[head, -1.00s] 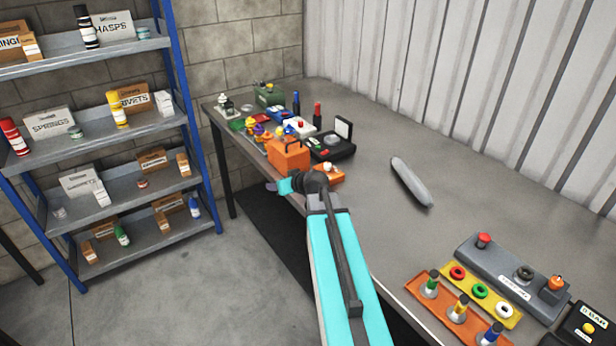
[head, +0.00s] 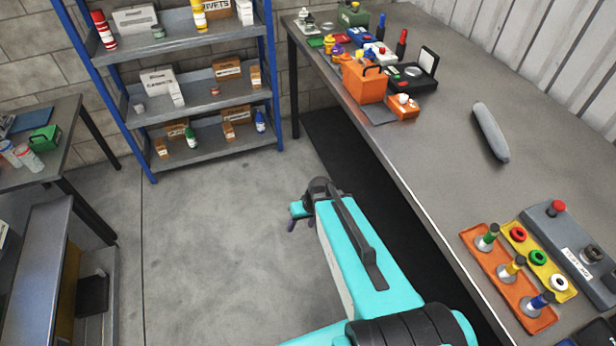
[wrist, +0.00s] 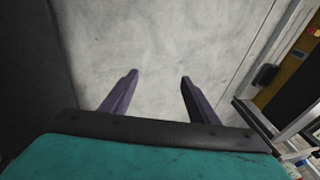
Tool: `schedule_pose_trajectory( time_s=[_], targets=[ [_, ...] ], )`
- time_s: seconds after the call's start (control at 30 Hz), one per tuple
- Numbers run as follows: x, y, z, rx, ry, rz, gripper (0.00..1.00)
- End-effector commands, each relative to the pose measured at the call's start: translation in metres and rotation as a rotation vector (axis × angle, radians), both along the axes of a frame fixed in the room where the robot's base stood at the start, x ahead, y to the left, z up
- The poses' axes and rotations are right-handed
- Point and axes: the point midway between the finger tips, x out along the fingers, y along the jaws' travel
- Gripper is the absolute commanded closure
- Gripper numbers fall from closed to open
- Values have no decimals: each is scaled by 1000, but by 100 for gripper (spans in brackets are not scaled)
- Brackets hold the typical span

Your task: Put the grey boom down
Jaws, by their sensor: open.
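The grey boom (head: 490,131) is a long rounded bar lying flat on the grey workbench (head: 440,150), in its bare middle part toward the back. My gripper (head: 292,224) is in front of the bench, over the floor, well apart from the boom. In the wrist view my gripper (wrist: 158,78) has its two dark fingers spread with nothing between them, and bare concrete floor beyond. The boom does not show in the wrist view.
An orange box (head: 364,82) and several small items crowd the bench's far end. An orange peg tray (head: 508,278) and a grey control panel (head: 575,245) sit at its near end. A blue-framed shelf (head: 205,140) stands at the back; the floor (head: 220,240) is clear.

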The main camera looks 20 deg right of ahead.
Motion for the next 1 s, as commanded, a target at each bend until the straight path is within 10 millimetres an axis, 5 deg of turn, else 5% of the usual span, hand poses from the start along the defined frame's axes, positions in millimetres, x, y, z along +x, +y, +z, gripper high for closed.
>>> schedule_pose_trajectory(
  time_s=[0.3,0.6,0.8,1.0],
  targets=[
    [-130,28,-77,-56,321,38,46],
    [-240,32,-114,-152,582,61,46],
    [-274,28,-120,-191,662,63,46],
    [-279,27,-120,-198,673,63,46]
  ],
)
